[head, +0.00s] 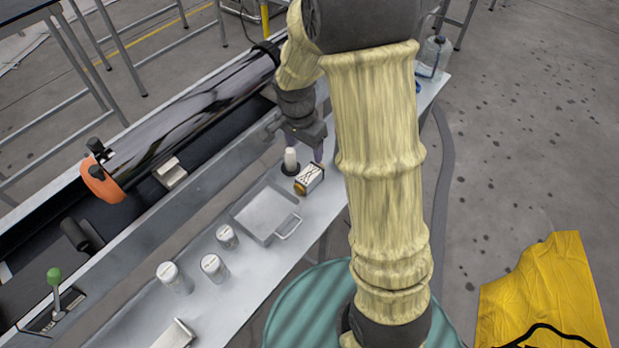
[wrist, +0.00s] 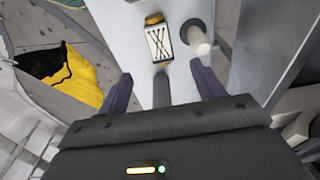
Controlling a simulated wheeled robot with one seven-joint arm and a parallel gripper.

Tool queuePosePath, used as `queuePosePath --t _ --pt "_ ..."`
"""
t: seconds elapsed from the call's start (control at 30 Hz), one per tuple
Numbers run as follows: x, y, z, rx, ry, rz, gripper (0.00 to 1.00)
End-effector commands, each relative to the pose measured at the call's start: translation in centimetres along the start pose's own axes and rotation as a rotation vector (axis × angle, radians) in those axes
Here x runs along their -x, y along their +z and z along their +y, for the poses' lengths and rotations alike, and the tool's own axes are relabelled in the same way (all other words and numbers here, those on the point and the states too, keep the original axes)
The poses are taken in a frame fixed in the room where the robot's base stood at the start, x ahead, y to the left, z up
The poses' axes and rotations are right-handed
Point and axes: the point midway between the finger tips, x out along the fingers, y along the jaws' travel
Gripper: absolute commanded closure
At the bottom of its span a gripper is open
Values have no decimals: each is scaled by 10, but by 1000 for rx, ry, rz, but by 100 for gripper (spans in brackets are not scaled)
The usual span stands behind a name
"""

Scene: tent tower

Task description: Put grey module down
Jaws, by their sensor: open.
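A small box-shaped module (head: 309,179) with a pale face, crossed dark lines and yellow ends rests on the narrow metal table; I take it for the grey module. It also shows in the wrist view (wrist: 159,42), beyond my fingertips and roughly between their lines. My gripper (head: 304,152) is close to the module in the head view. In the wrist view my gripper (wrist: 161,76) has its two dark purple fingers spread wide, with nothing between them. The module is apart from the fingers there.
A white cylinder (wrist: 198,40) stands right beside the module, also in the head view (head: 290,160). A metal tray (head: 265,212) with a handle lies nearer. Several white-lidded jars, one here (head: 214,267), stand along the table. A teal drum (head: 310,310) is below its right edge.

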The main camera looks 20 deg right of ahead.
Motion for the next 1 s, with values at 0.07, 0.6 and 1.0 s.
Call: queuePosePath --t 0.07,0.6,1.0 --pt "-17 1 1 1 4 -2 33" --pt "-90 0 0 1 -1 0 33" --pt "-99 -1 1 2 2 -1 33"
